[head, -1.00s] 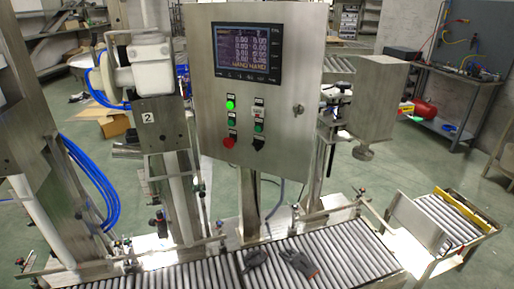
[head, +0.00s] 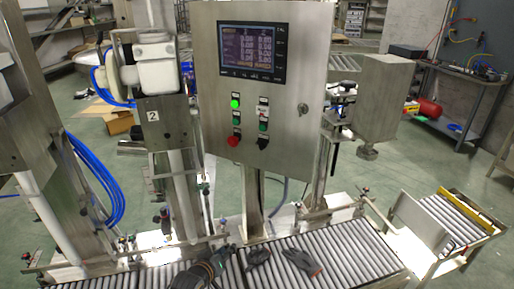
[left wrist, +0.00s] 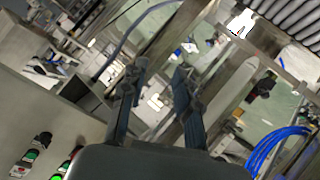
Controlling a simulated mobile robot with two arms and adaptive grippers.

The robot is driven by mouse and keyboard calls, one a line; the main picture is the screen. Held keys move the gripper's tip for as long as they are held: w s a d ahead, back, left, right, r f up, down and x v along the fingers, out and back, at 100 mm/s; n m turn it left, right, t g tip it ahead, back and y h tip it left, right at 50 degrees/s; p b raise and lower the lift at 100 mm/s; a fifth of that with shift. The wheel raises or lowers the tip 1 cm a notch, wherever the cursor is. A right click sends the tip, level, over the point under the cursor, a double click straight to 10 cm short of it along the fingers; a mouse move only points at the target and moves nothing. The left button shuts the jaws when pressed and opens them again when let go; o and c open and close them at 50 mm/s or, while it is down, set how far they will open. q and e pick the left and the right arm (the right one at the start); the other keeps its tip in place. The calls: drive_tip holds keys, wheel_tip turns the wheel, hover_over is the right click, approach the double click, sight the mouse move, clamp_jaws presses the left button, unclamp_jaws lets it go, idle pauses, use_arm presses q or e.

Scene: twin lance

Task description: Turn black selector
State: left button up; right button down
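The black selector (head: 262,142) is a small dark knob at the lower right of the button group on the steel control cabinet (head: 285,165). It sits below a green button (head: 263,127) and right of a red button (head: 233,142). My left gripper (head: 218,258) is low in the head view, over the conveyor, below and apart from the cabinet. In the left wrist view its two fingers (left wrist: 161,72) are spread with nothing between them. Some cabinet buttons (left wrist: 30,157) show at the lower left there; I cannot tell the selector among them. My right gripper is not in view.
A lit screen (head: 252,52) is above the buttons. Steel posts and blue hoses (head: 100,190) stand at the left. The cabinet's front is clear.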

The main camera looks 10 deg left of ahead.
use_arm(q)
drive_tip(key=w+d+r+n+t+h, duration=0.1)
drive_tip(key=w+r+t, duration=0.1)
drive_tip(key=r, duration=0.7)
drive_tip(key=w+d+r+t, duration=0.1)
drive_tip(key=w+r, duration=0.2)
drive_tip(key=r, duration=0.6)
drive_tip(key=t+h, duration=0.1)
drive_tip(key=t, duration=0.1)
approach(258, 146)
drive_tip(key=shift+n, duration=0.3)
drive_tip(key=p+x, duration=0.2)
drive_tip(key=x, duration=0.5)
drive_tip(key=shift+p, duration=0.35)
drive_tip(key=shift+x, duration=1)
clamp_jaws()
